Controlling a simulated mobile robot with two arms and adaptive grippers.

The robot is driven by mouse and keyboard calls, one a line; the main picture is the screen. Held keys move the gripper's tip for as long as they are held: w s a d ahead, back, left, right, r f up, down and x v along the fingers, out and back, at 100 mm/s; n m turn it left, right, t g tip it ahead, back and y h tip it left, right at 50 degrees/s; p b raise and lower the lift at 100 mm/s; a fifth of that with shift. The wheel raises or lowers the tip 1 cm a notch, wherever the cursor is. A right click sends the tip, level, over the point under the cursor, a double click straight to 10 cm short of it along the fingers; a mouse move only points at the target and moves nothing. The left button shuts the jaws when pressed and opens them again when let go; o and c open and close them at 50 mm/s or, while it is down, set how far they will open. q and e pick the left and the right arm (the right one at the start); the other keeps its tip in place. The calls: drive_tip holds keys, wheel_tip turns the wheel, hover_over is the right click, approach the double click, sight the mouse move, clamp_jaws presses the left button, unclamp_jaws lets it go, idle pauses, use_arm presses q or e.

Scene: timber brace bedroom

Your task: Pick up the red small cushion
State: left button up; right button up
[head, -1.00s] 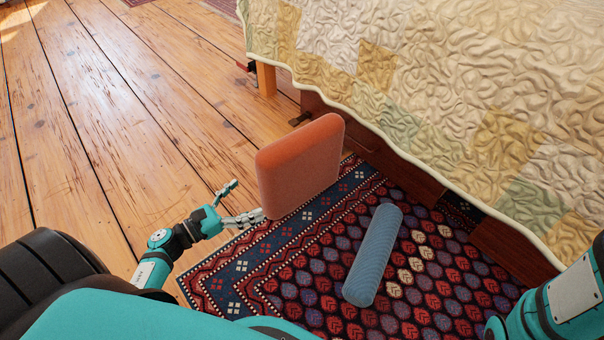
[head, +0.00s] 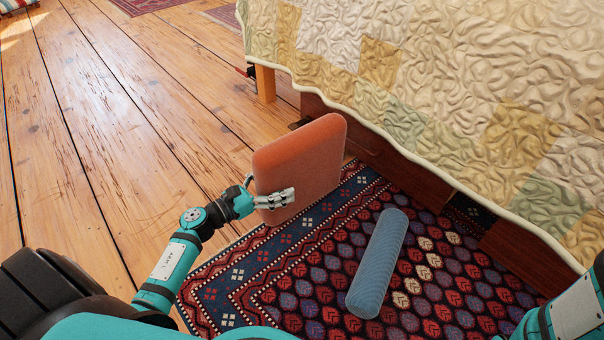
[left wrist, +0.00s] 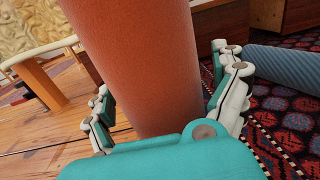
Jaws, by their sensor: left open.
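The red small cushion (head: 305,165) stands upright on its edge on the patterned rug, close to the bed. My left gripper (head: 268,190) is at the cushion's near left edge, with one finger in front of its broad face and another fingertip showing at its left side. In the left wrist view the cushion (left wrist: 140,60) rises between the spread fingers of my left gripper (left wrist: 165,100). The jaws are open around it. Whether the fingers touch it cannot be told. My right gripper is not in view.
A blue ribbed bolster (head: 378,262) lies on the patterned rug (head: 330,245) right of the cushion. The bed with a patchwork quilt (head: 440,90) stands along the right, its wooden leg (head: 265,82) behind the cushion. The wooden floor (head: 110,120) at the left is clear.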

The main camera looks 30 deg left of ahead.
use_arm(q)
drive_tip(key=shift+c, duration=0.4)
drive_tip(key=c, duration=1.4)
drive_tip(key=shift+r, duration=0.1)
